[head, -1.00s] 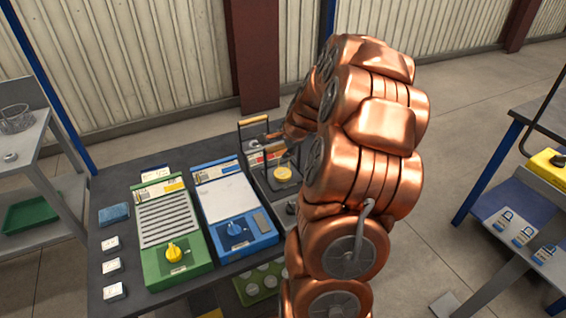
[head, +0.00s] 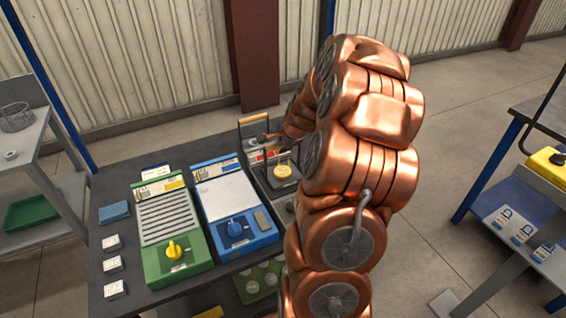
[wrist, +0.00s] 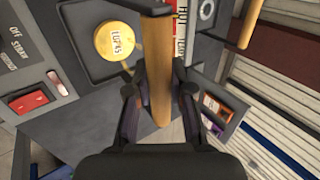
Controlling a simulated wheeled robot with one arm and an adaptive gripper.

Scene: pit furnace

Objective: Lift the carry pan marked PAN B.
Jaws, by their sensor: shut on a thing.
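My gripper (wrist: 157,95) is shut on a wooden handle bar (wrist: 157,55), which runs between its fingers in the wrist view. Below the bar is a dark square pan (wrist: 85,62) carrying a round yellow piece (wrist: 117,42) with small lettering. In the head view the pan with its yellow piece (head: 283,171) is at the table's right side, partly behind my arm. No PAN B mark can be read. I cannot tell whether the pan is clear of the surface. A second wooden handle (head: 253,118) stands just behind left; it also shows in the wrist view (wrist: 251,22).
A blue unit (head: 235,205) and a green ribbed unit (head: 172,225) with a yellow knob stand left on the dark table. Shelves stand at far left and right (head: 522,218). A wall is behind.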

